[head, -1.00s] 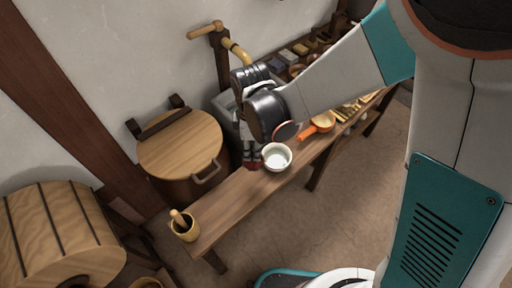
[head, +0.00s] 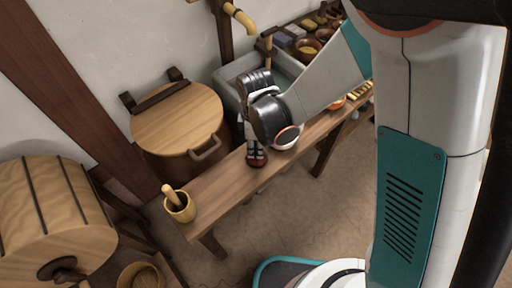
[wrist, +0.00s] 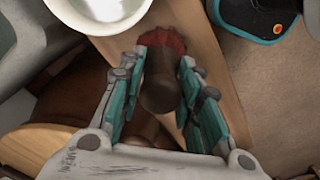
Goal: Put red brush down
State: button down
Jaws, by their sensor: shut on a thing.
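My gripper (wrist: 161,75) is shut on the red brush (wrist: 160,88), which has a dark brown rounded handle and red bristles. In the wrist view the handle is between the two teal fingers, and the bristles show past the fingertips over the wooden bench. In the head view my gripper (head: 255,150) points down over the bench (head: 222,178), and a little of the brush (head: 258,162) shows at its lower end, at or just above the bench top. I cannot tell whether the bristles touch the wood.
A white bowl (head: 286,139) stands close right of my gripper, partly behind my arm; it also shows in the wrist view (wrist: 95,12). A yellow mortar with pestle (head: 180,206) stands at the bench's near end. Bare bench lies between. A round-lidded tub (head: 178,118) stands left.

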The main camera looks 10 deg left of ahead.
jog(key=shift+f, duration=0.15)
jog(key=c, duration=1.2)
grip_release()
notch_tip(320, 180, up, 12)
jog(key=p, duration=0.4)
jog(key=shift+r, duration=0.25)
